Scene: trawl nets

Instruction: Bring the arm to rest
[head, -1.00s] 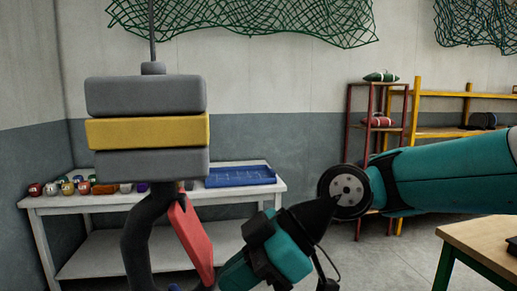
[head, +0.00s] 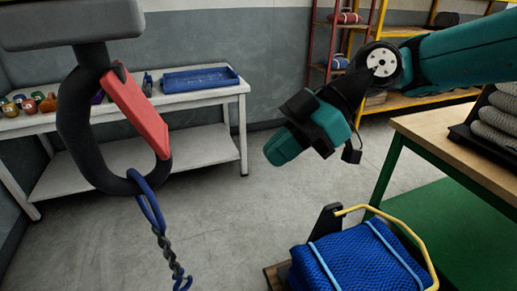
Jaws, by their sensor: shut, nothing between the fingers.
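My teal and black arm (head: 455,55) reaches in from the right edge of the head view and bends at a round black joint. My gripper (head: 281,150) is at its lower left end, pointing down and to the left. It is shut and empty, in open air above the floor. A large black hook (head: 75,130) with a red latch (head: 137,110) hangs to its left, apart from it. A blue rope loop (head: 148,205) hangs from the hook.
A blue net bundle (head: 350,262) with a yellow bar lies below my gripper. A wooden-topped bench (head: 440,135) with coiled rope stands right. A white table (head: 195,100) with a blue tray (head: 200,78) stands behind. Floor between is clear.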

